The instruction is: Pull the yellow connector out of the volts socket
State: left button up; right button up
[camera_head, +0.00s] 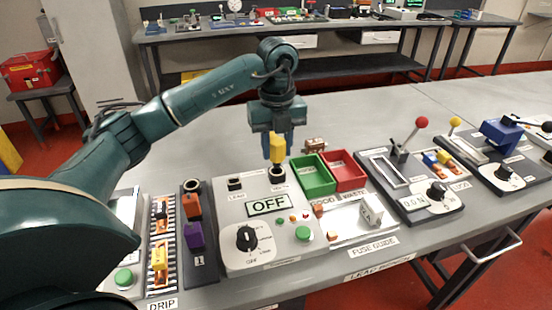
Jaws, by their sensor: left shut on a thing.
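My left gripper (277,136) points straight down over the grey panel (227,200) and is shut on the yellow connector (278,150). The connector is upright, directly above the right-hand black socket (277,174) at the panel's back edge. Its lower end is at or just over the socket mouth; I cannot tell whether it is still inside. A second black socket (235,184), labelled LEAD, stands empty to the left. The right socket's label is too small to read surely. My right gripper is not in view.
An OFF display (268,205), a black dial (246,238) and a green button (304,233) sit on the panel. Right of it are a green bin (313,176) and a red bin (345,171). Orange and purple blocks stand left.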

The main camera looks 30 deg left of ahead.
pick_arm(q)
jog(key=shift+r, duration=0.1)
dwell(0.3)
jog(key=shift+r+p, duration=2.05)
jog(key=shift+r, duration=0.4)
